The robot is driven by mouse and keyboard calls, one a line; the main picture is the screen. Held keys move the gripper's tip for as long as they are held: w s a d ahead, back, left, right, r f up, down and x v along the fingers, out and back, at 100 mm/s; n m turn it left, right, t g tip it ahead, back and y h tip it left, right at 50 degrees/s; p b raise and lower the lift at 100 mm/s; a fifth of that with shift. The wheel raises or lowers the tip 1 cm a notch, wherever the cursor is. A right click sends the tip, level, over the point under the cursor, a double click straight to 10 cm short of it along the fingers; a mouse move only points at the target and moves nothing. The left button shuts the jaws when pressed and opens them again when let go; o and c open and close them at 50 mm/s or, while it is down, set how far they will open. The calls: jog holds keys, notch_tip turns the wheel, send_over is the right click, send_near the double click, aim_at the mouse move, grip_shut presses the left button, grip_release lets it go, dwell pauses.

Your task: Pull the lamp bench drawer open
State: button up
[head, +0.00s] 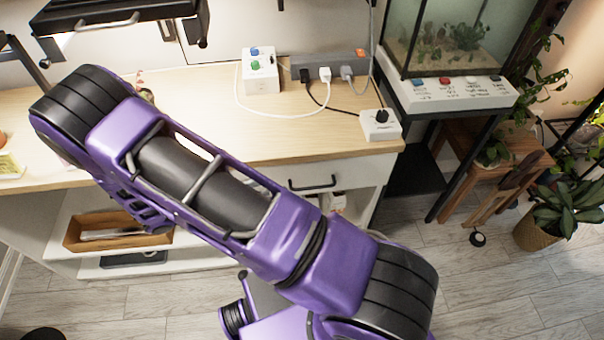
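The lamp bench (200,82) has a pale wood top and white sides. Its drawer front (358,172) is white, with a black bar handle (312,184) near the bench's right end. The drawer looks shut, its front in line with the bench. My purple and black arm crosses the view from lower right to upper left and hides the left part of the drawer front. My gripper cannot be made out; nothing is seen touching the handle.
On the bench top stand a white box with coloured knobs (260,72), a grey power strip (330,66) and a white switch box (380,125) with cables. A black lamp (120,14) hangs above. A wooden tray (90,236) sits on the lower shelf. A glass tank (445,40) and plants stand right.

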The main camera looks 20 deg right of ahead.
notch_tip(320, 180, down, 3)
jog(key=s, duration=0.2)
send_near(320, 187)
jog(key=shift+n, duration=0.3)
jog(key=x, duration=1)
jog(key=shift+w+d+f, duration=0.15)
jog(key=shift+w, duration=0.05)
grip_shut()
dwell(0.6)
